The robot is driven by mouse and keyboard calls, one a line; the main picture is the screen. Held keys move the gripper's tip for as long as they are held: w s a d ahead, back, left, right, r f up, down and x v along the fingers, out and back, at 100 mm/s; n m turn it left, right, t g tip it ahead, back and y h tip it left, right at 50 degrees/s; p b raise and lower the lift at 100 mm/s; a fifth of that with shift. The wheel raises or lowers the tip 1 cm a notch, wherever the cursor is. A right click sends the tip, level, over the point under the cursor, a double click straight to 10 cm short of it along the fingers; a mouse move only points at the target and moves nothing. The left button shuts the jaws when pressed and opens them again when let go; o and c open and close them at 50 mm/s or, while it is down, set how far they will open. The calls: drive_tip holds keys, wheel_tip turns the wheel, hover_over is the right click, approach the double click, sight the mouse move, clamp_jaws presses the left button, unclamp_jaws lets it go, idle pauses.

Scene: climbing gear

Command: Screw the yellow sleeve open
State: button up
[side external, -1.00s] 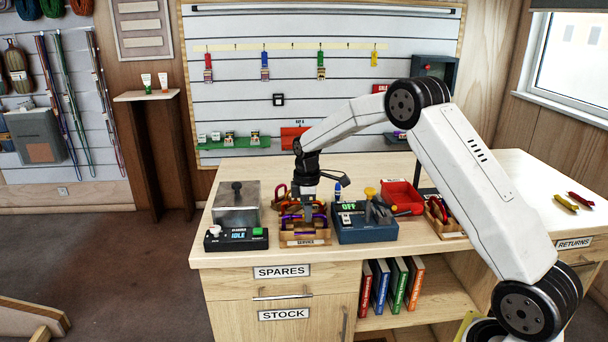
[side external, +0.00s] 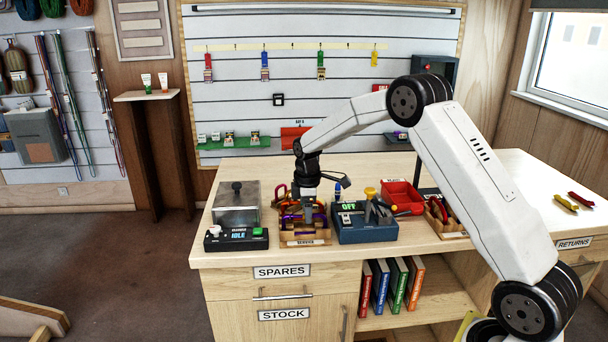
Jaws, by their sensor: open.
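The wooden tray labelled SERVICE (side external: 305,241) stands on the workbench and holds several carabiners, with purple and orange or yellow parts showing. My gripper (side external: 308,219) points down into this tray, among the carabiners. It is open; its fingertips are small and partly hidden against the carabiners. The yellow sleeve cannot be made out for certain; a carabiner with yellow-orange colour (side external: 291,212) shows beside the fingers. I cannot tell whether the fingers touch anything.
A blue-grey device reading OFF (side external: 362,230) stands just right of the tray. A metal box (side external: 236,206) with a control unit (side external: 236,238) stands left. A red bin (side external: 402,197) and another wooden tray (side external: 446,228) lie further right.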

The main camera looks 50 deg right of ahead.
drive_tip(key=shift+s+a, duration=0.55)
idle(0.5)
drive_tip(key=shift+f, duration=1.45)
idle(0.4)
drive_tip(key=shift+w+d, duration=0.85)
drive_tip(key=shift+r, duration=0.2)
drive_tip(key=shift+s+a+r, duration=0.15)
drive_tip(key=shift+a+r, duration=0.05)
drive_tip(key=shift+r, duration=0.45)
drive_tip(key=shift+s+a+r, duration=0.1)
drive_tip(key=shift+a+r, duration=0.05)
drive_tip(key=shift+r, duration=0.45)
drive_tip(key=shift+s+a, duration=0.5)
